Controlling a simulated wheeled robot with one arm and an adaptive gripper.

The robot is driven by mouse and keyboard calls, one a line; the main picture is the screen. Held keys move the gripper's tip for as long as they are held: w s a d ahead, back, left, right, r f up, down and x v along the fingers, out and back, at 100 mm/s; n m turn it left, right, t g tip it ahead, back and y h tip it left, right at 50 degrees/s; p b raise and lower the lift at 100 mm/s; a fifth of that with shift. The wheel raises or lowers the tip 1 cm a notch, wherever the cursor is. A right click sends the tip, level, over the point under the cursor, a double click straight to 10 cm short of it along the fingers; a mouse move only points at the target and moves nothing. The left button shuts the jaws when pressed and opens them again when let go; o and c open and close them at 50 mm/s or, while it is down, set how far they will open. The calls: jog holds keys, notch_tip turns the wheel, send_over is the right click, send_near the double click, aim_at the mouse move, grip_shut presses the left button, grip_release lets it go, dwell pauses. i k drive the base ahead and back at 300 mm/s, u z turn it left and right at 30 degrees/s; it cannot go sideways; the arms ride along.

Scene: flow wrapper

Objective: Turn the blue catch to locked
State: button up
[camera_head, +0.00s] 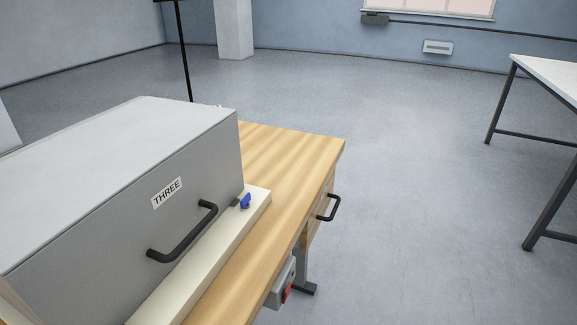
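The blue catch (245,201) is a small knob at the right end of the grey box's front, just above the cream ledge. It looks tilted, but it is too small to tell which position it is set to. The grey box (90,226) carries a label reading THREE (167,192) and a black bar handle (184,236) on its front, left of the catch. My gripper is not in view.
The box stands on a wooden bench (290,150) with a cream ledge (200,262) along its front. A black drawer handle (330,208) and a grey switch box with a red part (287,291) stick out from the bench. A white table (550,75) stands right; floor between is clear.

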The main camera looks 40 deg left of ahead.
aim_at(244, 204)
jog(key=i, duration=2.45)
jog(key=u, duration=4.15)
